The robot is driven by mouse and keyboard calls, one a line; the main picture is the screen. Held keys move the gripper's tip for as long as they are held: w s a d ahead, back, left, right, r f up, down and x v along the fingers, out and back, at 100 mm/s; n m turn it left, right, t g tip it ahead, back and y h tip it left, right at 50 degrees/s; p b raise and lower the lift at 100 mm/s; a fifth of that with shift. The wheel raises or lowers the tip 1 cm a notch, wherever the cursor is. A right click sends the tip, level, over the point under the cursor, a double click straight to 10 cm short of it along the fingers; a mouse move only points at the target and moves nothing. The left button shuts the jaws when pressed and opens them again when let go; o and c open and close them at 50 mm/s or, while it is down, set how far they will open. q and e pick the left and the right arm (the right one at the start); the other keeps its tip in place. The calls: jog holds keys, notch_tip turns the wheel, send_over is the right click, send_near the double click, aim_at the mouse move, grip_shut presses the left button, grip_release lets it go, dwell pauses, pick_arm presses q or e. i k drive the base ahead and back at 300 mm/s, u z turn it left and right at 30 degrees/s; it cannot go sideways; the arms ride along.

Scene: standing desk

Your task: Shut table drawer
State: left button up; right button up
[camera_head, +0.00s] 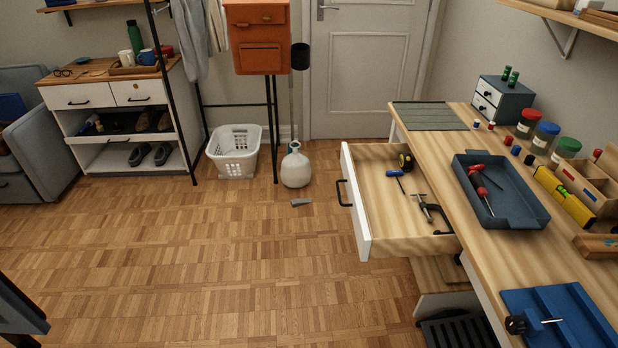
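The table drawer (366,214) is pulled well out from the left side of the wooden desk (470,220). It has a white front with a black bar handle (344,192) facing left. Inside lie a yellow and black tape measure (406,161), a blue-handled tool (395,173) and a dark clamp (427,208). Both of my grippers are out of view. Only a dark part, seemingly of my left arm, shows at the lower left edge, far from the drawer.
Wooden floor left of the drawer is clear except for a small grey object (301,202). A white vase (296,168) and a laundry basket (234,150) stand farther back. A blue tray (499,216) with red-handled tools and several jars are on the desk. A black slatted item (458,332) lies below.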

aim_at(388, 222)
jog(key=u, duration=0.15)
jog(key=i, duration=1.05)
jog(key=z, duration=1.05)
jog(key=k, duration=0.35)
jog(key=u, duration=0.9)
jog(key=i, duration=0.3)
jog(key=z, duration=0.35)
